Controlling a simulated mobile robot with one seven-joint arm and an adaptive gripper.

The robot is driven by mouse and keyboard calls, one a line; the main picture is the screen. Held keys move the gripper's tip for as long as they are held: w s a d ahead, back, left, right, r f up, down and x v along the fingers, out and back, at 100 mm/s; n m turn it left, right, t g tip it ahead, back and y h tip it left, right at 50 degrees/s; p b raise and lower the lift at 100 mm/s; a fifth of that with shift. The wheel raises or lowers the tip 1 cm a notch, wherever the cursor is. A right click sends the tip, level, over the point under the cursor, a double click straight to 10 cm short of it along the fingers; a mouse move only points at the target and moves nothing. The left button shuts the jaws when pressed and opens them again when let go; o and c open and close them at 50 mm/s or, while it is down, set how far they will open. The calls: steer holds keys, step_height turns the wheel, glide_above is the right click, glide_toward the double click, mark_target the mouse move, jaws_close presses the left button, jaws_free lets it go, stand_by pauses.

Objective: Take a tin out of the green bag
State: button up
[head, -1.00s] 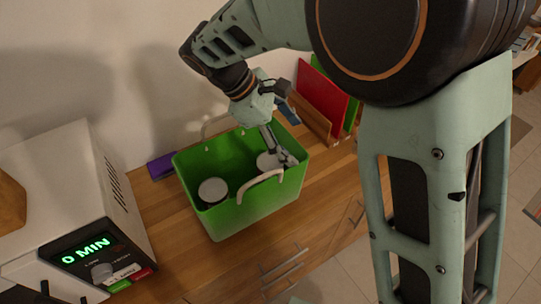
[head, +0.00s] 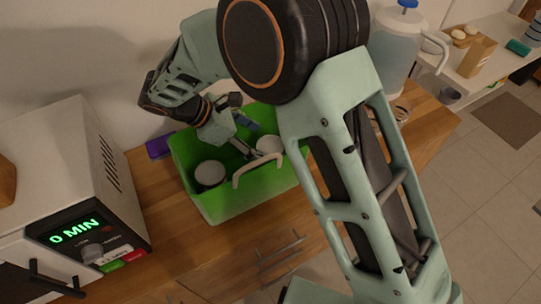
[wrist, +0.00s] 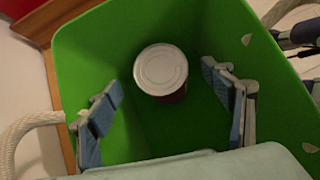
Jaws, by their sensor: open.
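The green bag (head: 246,192), an open-topped box with pale handles, stands on the wooden counter. Two tins with whitish lids are inside: a left tin (head: 210,173) and a right tin (head: 270,145). My gripper (head: 246,151) reaches down into the bag, between the two tins in the head view. In the wrist view my gripper (wrist: 161,78) is open, with blue-padded fingers spread and empty. One tin with a dark red body (wrist: 161,68) stands upright on the bag floor beyond the fingertips, roughly centred between them. I cannot tell which of the two it is.
A white appliance (head: 70,160) with a green "0 MIN" display stands left of the bag. A purple item (head: 159,147) lies behind the bag's left corner. A clear jug (head: 397,50) stands at the back right. Bare counter (head: 150,190) shows left of the bag.

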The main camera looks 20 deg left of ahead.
mark_target(267, 146)
steer(key=shift+p+x, duration=0.4)
steer(key=shift+x, duration=2.3)
steer(key=shift+s+a, duration=0.1)
steer(key=c, duration=1.7)
